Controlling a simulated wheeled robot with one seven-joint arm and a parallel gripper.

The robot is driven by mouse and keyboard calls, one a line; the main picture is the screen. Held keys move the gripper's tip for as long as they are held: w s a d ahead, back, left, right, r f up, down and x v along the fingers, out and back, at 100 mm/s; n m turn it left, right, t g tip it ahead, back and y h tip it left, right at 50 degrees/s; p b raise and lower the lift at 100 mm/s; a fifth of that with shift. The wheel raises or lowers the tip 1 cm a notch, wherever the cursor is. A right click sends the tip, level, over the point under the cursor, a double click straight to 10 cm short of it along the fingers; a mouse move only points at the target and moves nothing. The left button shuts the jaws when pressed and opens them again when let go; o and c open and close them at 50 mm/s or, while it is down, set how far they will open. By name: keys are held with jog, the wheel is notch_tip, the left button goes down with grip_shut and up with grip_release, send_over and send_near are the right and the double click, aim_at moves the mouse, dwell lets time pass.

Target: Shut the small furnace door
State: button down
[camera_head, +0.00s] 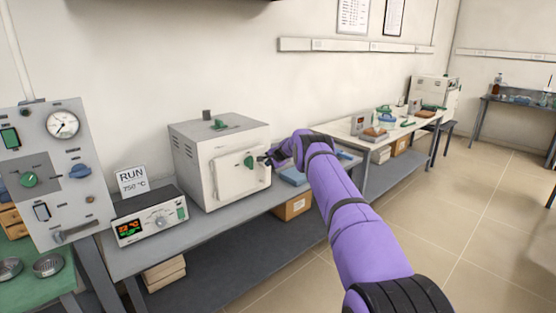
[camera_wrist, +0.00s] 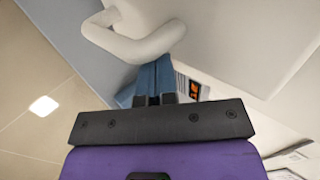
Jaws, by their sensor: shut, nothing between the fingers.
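The small furnace (camera_head: 200,155) is a pale grey box on the bench at the centre left. Its cream door (camera_head: 228,180) has a green knob (camera_head: 249,161) and lies across the furnace front. It looks flush or nearly so, but I cannot tell whether a narrow gap remains. My gripper (camera_head: 264,159) is at the right edge of the door, fingers shut and empty. In the wrist view, my gripper (camera_wrist: 155,99) is below a pale rounded handle (camera_wrist: 135,42) beside a pale flat surface. I cannot tell whether the fingers touch the handle or the door.
A controller (camera_head: 150,220) and a RUN 750 °C sign (camera_head: 132,180) stand left of the furnace. A grey gauge panel (camera_head: 55,165) is at far left. A blue item (camera_head: 293,176) lies on the bench to the right, with a cardboard box (camera_head: 292,207) below. The tiled floor at right is clear.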

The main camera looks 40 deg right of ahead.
jog(key=v, duration=0.8)
jog(key=shift+s, duration=0.45)
